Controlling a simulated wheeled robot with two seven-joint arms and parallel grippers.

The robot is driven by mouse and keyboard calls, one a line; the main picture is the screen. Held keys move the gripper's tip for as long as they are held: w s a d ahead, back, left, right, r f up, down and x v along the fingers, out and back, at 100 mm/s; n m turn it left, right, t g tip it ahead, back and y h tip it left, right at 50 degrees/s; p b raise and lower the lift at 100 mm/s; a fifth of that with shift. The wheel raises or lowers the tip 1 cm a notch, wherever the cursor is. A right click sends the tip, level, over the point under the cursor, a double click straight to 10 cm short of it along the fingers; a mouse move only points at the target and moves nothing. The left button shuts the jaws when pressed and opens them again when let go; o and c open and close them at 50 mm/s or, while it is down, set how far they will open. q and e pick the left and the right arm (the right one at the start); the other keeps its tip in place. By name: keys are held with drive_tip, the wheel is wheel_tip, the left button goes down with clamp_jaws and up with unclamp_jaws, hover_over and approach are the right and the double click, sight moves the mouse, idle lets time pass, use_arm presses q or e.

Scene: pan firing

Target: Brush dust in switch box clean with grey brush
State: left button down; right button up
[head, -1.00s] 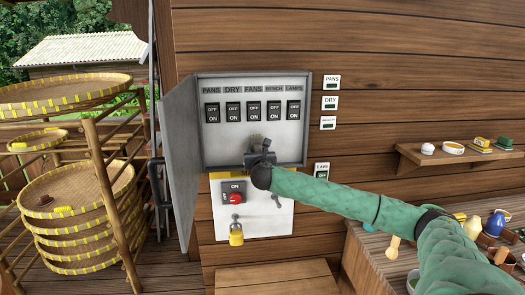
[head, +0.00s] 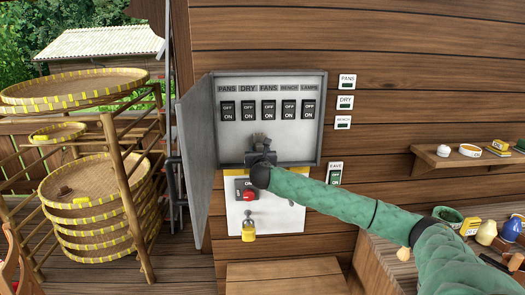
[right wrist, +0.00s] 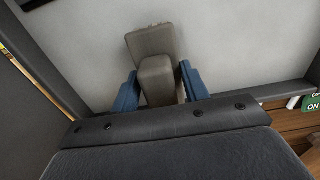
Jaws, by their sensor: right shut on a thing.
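The switch box (head: 290,149) hangs open on the wooden wall in the head view, its door (head: 195,150) swung to the left. It has a row of switches under labels such as PANS, DRY and FANS. My right gripper (head: 261,157) is at the lower edge of the box. In the right wrist view its blue fingers (right wrist: 158,92) are shut on the grey brush (right wrist: 152,45), which is in front of the box's pale back panel. The brush's bristle end shows only small and dark in the head view. I cannot make out dust. My left gripper is not in view.
Below the box is a white panel with a red knob (head: 249,195) and a yellow padlock (head: 249,230). Tray racks (head: 95,181) stand at left. A small shelf (head: 455,160) and a workbench (head: 385,262) with jars are at right.

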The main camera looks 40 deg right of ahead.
drive_tip(key=shift+w+a+p, duration=0.35)
drive_tip(key=shift+w+a, duration=0.15)
drive_tip(key=shift+a, duration=0.3)
drive_tip(key=shift+w+a+p, duration=0.3)
drive_tip(key=shift+w+a, duration=0.15)
drive_tip(key=shift+a, duration=0.35)
drive_tip(key=shift+d+r+p, duration=0.1)
drive_tip(key=shift+r+p, duration=0.2)
drive_tip(key=shift+p, duration=0.1)
drive_tip(key=shift+s+d+f+p, duration=0.1)
drive_tip(key=shift+s+d, duration=0.9)
drive_tip(key=shift+d, duration=0.6)
drive_tip(key=shift+s+d+r+p, duration=0.1)
drive_tip(key=shift+s+d, duration=0.9)
drive_tip(key=shift+d, duration=0.6)
drive_tip(key=shift+s+d+f+p, duration=0.1)
drive_tip(key=shift+s+d, duration=0.9)
drive_tip(key=shift+d, duration=0.6)
drive_tip(key=shift+s+d, duration=0.4)
drive_tip(key=shift+d, duration=0.35)
drive_tip(key=shift+s+d, duration=0.4)
drive_tip(key=shift+d, duration=0.35)
drive_tip(key=shift+s+d, duration=0.15)
